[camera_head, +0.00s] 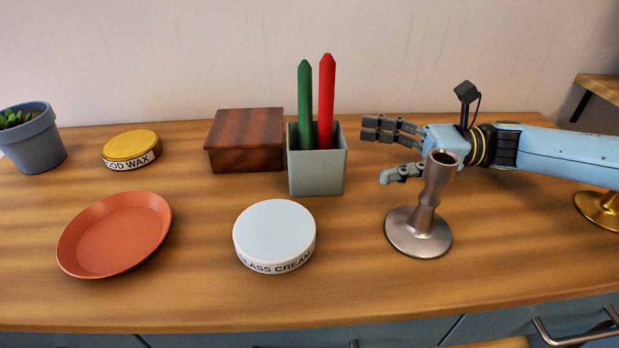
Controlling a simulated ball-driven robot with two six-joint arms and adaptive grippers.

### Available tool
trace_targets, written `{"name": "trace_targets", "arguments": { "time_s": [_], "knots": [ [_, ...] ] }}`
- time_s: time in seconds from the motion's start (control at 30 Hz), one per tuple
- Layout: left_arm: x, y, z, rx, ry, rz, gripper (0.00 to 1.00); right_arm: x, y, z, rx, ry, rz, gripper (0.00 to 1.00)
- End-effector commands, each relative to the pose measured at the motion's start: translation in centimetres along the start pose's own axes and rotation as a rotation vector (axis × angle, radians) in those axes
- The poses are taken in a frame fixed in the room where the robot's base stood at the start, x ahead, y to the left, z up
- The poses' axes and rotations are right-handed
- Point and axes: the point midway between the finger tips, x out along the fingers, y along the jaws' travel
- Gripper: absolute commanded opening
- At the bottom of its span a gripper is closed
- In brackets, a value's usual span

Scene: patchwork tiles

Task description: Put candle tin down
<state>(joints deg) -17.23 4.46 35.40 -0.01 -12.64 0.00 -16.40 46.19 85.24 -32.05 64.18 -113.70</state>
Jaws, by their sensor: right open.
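The candle tin (318,174) is a square grey-green container standing upright on the wooden counter (360,290). A green candle (304,105) and a red candle (326,100) stand up out of it. My right gripper (381,153) comes in from the right and is open and empty. Its fingers point left toward the tin, with a small gap between them in the picture. A silver candlestick (427,200) stands in front and covers part of the right hand. My left gripper is not in view.
A dark wooden box (246,140) stands close left of the tin. A white glass cream tin (274,230) is in front, an orange plate (115,235), yellow wax tin (131,146) and potted plant (34,140) are left. A brass base (600,208) is far right.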

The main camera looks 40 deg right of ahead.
Motion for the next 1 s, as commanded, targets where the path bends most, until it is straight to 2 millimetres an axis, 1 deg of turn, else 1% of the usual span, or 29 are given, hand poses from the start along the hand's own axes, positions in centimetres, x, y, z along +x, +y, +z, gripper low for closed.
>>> {"name": "trace_targets", "arguments": {
  "time_s": [0.03, 0.1, 0.2, 0.37, 0.47, 0.57, 0.7, 0.8, 0.97, 1.0],
  "knots": [
    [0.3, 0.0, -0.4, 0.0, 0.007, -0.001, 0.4, 1.0, 0.0, 0.1, -0.002, -0.007, 0.002, 1.0],
    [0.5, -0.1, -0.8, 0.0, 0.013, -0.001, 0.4, 2.2, 0.0, 0.1, -0.002, -0.007, 0.0, 1.0],
    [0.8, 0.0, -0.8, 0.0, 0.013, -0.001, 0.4, 3.8, 0.0, 0.2, -0.001, -0.007, -0.001, 1.0],
    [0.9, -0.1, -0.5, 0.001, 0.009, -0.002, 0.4, 5.0, 0.0, 0.4, -0.001, -0.006, -0.001, 1.0],
    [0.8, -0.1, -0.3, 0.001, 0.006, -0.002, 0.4, 6.3, 0.0, 0.8, -0.001, -0.009, -0.002, 1.0],
    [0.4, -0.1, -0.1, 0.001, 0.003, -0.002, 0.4, 8.0, 0.0, 1.3, -0.002, -0.011, -0.002, 1.0],
    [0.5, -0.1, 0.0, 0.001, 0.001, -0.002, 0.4, 9.7, 0.0, 1.1, 0.001, -0.008, -0.002, 1.0],
    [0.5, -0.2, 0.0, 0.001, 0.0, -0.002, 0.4, 10.0, 0.0, 1.0, 0.001, -0.005, -0.002, 1.0],
    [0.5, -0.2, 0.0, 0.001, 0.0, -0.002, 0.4, 10.0, 0.0, 1.0, 0.001, -0.005, -0.002, 1.0],
    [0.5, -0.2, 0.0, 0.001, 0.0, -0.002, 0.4, 10.0, 0.0, 1.0, 0.001, -0.005, -0.002, 0.97]
  ]
}}
